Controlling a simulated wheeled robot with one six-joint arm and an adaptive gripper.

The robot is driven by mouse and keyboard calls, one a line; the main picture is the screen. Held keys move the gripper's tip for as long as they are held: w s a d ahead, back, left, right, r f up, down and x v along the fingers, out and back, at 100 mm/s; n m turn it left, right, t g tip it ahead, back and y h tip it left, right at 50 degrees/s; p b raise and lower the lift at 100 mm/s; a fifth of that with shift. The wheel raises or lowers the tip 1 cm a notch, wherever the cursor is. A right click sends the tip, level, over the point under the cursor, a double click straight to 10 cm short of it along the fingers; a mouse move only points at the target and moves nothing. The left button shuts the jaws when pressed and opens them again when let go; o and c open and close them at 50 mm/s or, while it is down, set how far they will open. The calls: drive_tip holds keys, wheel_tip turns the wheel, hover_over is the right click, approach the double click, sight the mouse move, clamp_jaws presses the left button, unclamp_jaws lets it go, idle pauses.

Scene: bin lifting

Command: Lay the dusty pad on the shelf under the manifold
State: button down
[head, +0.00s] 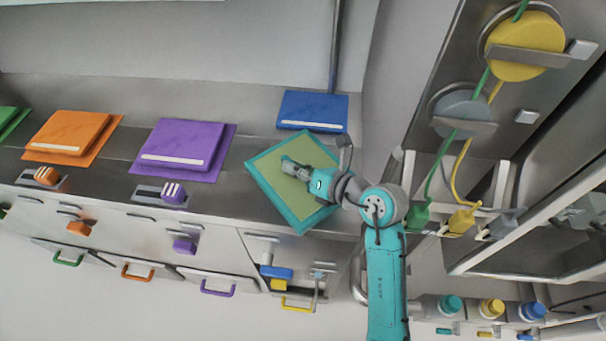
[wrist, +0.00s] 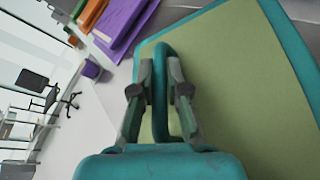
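The pad (head: 317,203) has a teal rim and a dull yellow-green face. In the head view it appears turned at an angle to the counter, its lower corner overlapping the counter's front edge. My gripper (head: 290,167) is at the middle of its face. In the wrist view the pad (wrist: 240,75) fills the right side, and a teal loop handle (wrist: 164,48) stands between my gripper's fingers (wrist: 160,75), which close on it from both sides. Whether the pad touches the counter I cannot tell. The manifold seems to be the row of green, yellow and grey hose connectors (head: 461,221) at right.
Purple (head: 180,143), orange (head: 68,134) and blue (head: 313,111) pads lie along the counter (head: 136,141). A metal frame with an open bay (head: 520,240) stands right of my arm. Teal, yellow and blue knobs (head: 491,308) line its lower edge.

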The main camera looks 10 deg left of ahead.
drive_tip(key=shift+r, duration=0.1)
idle(0.3)
wheel_tip(320, 180, up, 18)
idle(0.6)
